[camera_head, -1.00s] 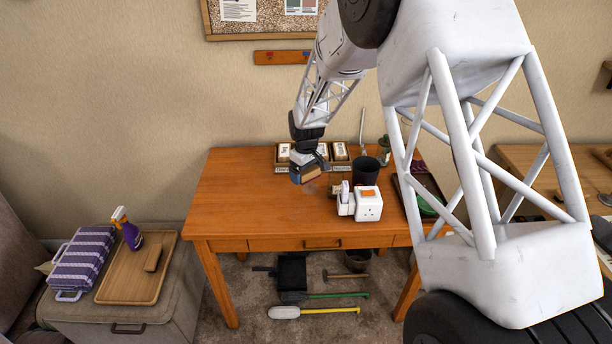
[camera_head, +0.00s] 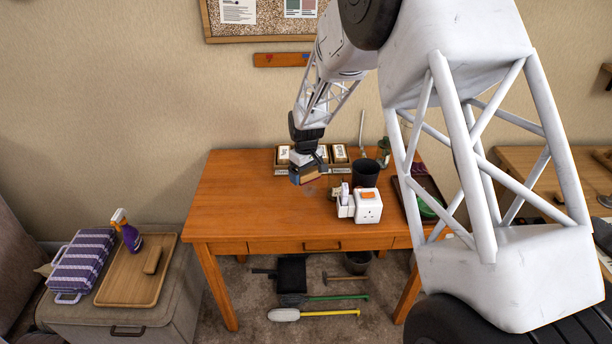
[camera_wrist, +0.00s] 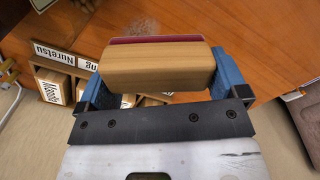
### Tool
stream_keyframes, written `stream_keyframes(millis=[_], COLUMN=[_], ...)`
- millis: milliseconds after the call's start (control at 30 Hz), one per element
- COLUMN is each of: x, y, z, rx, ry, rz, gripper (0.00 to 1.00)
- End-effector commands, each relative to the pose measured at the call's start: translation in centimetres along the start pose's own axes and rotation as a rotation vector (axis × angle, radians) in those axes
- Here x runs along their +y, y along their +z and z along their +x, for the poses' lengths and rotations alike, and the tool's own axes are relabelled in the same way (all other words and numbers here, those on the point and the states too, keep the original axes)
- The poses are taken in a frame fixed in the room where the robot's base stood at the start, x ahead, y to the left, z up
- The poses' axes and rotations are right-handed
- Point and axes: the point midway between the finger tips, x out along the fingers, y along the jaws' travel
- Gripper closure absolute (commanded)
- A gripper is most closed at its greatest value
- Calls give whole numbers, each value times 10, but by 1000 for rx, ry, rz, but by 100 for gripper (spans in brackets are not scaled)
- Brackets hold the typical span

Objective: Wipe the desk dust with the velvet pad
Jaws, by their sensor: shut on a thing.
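My gripper (camera_head: 308,176) is shut on the velvet pad (camera_wrist: 158,66), a wooden block with a dark red face on its far side. Blue fingers clasp its two ends in the wrist view. In the head view the pad (camera_head: 308,175) is low over the back middle of the wooden desk (camera_head: 240,200); I cannot tell whether it touches the top. A grey dust patch (camera_wrist: 143,27) shows on the desk just beyond the pad. A faint patch of dust (camera_head: 310,189) also shows below the pad in the head view.
Labelled boxes (camera_head: 340,154) stand along the desk's back edge. A black cup (camera_head: 365,173), a white socket box (camera_head: 368,205) and a tray (camera_head: 408,200) are to the right. The desk's left side is clear. A spray bottle (camera_head: 127,233) stands on a side tray at left.

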Motion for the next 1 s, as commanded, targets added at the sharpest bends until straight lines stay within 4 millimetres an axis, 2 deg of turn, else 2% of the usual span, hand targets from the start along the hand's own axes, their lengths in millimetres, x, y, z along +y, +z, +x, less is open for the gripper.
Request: stream_keyframes(millis=[700,1000], x=[8,10], y=[-4,-4], z=[8,9], rx=[0,0], ry=[0,0], rz=[549,689], gripper=[46,46])
